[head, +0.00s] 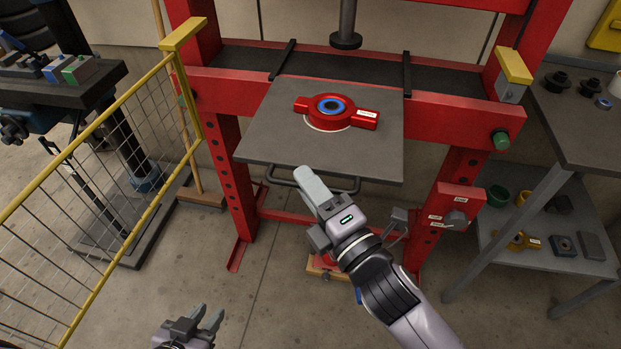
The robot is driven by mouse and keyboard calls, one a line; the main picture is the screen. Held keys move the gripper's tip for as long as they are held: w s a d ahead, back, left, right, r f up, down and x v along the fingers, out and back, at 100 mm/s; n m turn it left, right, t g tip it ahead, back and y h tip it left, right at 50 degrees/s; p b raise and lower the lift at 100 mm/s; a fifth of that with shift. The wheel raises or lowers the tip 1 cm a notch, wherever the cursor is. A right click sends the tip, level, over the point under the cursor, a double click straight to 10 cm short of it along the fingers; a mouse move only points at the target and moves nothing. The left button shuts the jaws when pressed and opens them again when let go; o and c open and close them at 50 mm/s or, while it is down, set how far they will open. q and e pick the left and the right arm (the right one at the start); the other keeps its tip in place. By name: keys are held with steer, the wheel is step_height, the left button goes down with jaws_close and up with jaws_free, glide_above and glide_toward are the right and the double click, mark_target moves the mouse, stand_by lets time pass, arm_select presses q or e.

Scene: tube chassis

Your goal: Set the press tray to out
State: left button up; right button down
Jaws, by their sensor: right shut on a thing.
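The press tray (260,140) is a flat grey plate that juts out toward me from the red press frame (450,112). A red part with a blue ring (333,108) lies on it. A dark bar handle (279,182) runs below the tray's front edge. My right gripper (308,180) is shut on the handle near its middle; its fingers hide that stretch of the bar. My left gripper (207,314) is open and empty at the bottom, low and well away from the tray.
The press ram (346,40) hangs behind and above the tray, clear of the red part. A yellow mesh fence (110,185) stands at the left. A grey side table (590,125) with small parts stands at the right. A control box (457,212) sits on the right leg.

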steer(key=shift+s+a+r, duration=0.1)
steer(key=shift+s+r, duration=0.15)
steer(key=shift+r, duration=0.05)
steer(key=c, duration=1.2)
jaws_free()
steer(key=shift+c, duration=0.2)
steer(key=shift+s+f, duration=0.1)
steer(key=shift+f, duration=0.05)
steer(key=shift+s, duration=0.1)
steer(key=v, duration=0.7)
steer(key=shift+b, duration=0.4)
